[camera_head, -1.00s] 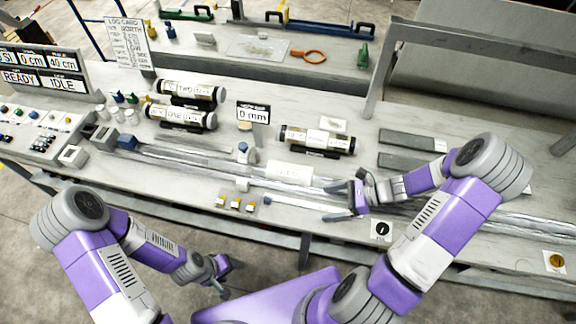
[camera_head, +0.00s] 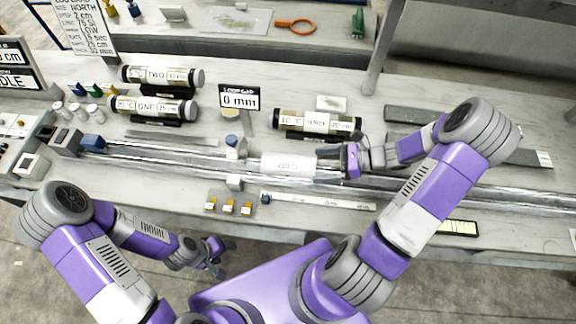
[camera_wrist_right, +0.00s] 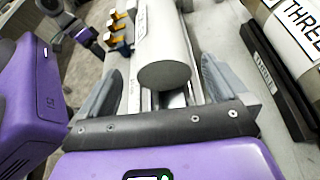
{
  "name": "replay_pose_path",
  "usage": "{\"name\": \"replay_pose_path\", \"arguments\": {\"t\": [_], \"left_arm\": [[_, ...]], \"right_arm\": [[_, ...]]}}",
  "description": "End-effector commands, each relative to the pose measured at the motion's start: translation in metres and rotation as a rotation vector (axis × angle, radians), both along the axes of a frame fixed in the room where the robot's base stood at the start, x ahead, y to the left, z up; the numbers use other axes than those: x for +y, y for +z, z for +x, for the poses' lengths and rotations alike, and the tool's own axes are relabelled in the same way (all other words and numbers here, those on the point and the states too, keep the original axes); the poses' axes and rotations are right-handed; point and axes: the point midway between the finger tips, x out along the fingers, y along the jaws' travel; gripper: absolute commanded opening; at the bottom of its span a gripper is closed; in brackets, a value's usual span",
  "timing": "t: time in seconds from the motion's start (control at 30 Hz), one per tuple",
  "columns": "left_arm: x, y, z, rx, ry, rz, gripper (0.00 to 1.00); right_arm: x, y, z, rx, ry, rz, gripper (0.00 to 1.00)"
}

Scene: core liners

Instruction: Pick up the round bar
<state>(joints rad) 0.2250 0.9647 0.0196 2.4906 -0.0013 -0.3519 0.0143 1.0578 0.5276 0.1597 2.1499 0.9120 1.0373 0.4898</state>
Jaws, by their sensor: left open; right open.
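The round bar (camera_head: 288,164) is a pale, labelled cylinder lying along metal rails at the middle of the bench. In the right wrist view its round grey end face (camera_wrist_right: 164,76) points at my right gripper (camera_wrist_right: 160,92). The right gripper's two fingers are open, one on each side of the bar's near end, with a visible gap. In the head view this gripper (camera_head: 328,163) is at the bar's right end. My left gripper (camera_head: 214,254) is open and empty, low in front of the bench.
Dark liner tubes labelled ONE (camera_head: 152,106), TWO (camera_head: 160,76) and THREE (camera_head: 317,122) lie behind the rails. A 0 mm display (camera_head: 239,97) stands behind the bar.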

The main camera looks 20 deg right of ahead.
Motion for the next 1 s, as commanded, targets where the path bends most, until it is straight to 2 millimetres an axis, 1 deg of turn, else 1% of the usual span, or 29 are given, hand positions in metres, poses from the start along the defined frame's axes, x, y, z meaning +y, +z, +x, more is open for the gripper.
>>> {"name": "replay_pose_path", "arguments": {"t": [0.03, 0.23, 0.43, 0.57, 0.77, 0.8, 0.87, 1.0], "left_arm": [[0.000, -0.001, 0.000, 0.000, 0.000, 0.000, 0.63], [0.000, -0.006, 0.000, 0.000, 0.000, 0.000, 0.63], [0.000, -0.012, 0.000, 0.000, 0.000, 0.000, 0.63], [0.000, -0.014, 0.000, 0.000, 0.000, 0.000, 0.63], [0.000, -0.013, 0.000, 0.000, 0.000, 0.000, 0.63], [0.000, -0.013, 0.000, 0.000, 0.000, 0.000, 0.63], [0.000, -0.013, 0.000, 0.000, 0.000, 0.000, 0.63], [0.000, -0.013, 0.000, 0.000, 0.000, 0.000, 0.63]], "right_arm": [[0.006, -0.003, 0.002, 0.001, 0.002, 0.003, 1.00], [0.025, -0.009, 0.014, 0.000, 0.002, 0.001, 1.00], [0.049, -0.017, 0.029, 0.001, 0.002, 0.003, 1.00], [0.056, -0.020, 0.033, 0.000, 0.001, 0.000, 1.00], [0.056, -0.020, 0.034, 0.000, 0.000, 0.000, 1.00], [0.056, -0.020, 0.034, 0.000, 0.000, 0.000, 0.97], [0.056, -0.020, 0.034, 0.000, 0.000, 0.000, 0.88], [0.056, -0.020, 0.034, 0.000, 0.000, 0.000, 0.66]]}}
